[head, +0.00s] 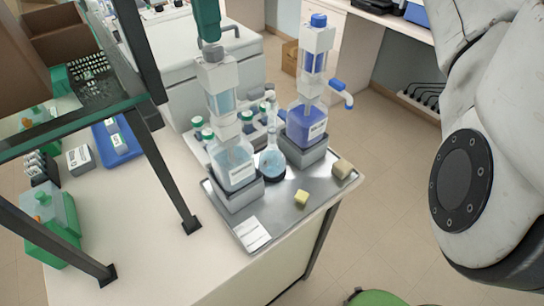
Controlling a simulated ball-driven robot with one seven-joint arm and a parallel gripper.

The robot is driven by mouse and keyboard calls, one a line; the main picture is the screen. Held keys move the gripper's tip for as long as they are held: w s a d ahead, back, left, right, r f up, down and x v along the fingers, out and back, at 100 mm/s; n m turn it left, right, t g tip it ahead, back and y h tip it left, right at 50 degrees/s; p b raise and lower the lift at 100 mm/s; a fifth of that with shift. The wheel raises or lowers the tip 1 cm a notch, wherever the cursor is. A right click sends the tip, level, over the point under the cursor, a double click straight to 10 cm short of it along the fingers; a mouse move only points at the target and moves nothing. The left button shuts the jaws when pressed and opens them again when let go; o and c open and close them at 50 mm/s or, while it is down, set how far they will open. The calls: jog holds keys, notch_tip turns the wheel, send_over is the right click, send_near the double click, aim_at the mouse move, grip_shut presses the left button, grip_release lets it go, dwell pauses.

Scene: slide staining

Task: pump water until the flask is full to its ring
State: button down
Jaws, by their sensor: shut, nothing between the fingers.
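A clear volumetric flask (272,162) stands upright on the metal tray (297,208), between two bottles with pump tops. Pale blue liquid shows in its bulb; its ring is too small to make out. The left bottle (236,166) holds pale, clear liquid and sits on a grey block. Its pump (217,90) has a tall green top (207,18). The right bottle (307,122) holds violet-blue liquid and has a blue-capped pump (317,48) with a blue spout pointing right. My gripper is out of view; only a white part of my arm shows at the right.
A yellow cube (301,197), a tan block (342,168) and a white label card (251,233) lie on the tray. Several green-capped bottles stand behind the left bottle. A dark-framed rack (160,150) stands at the left. The bench between rack and tray is clear.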

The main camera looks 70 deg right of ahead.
aim_at(212, 48)
jog(key=shift+f+b, duration=1.9)
jog(key=shift+f, duration=0.85)
jog(key=shift+r+p, duration=1.85)
jog(key=shift+r, duration=1.05)
jog(key=shift+f, duration=0.15)
jog(key=shift+f+b, duration=2.1)
jog(key=shift+f, duration=0.65)
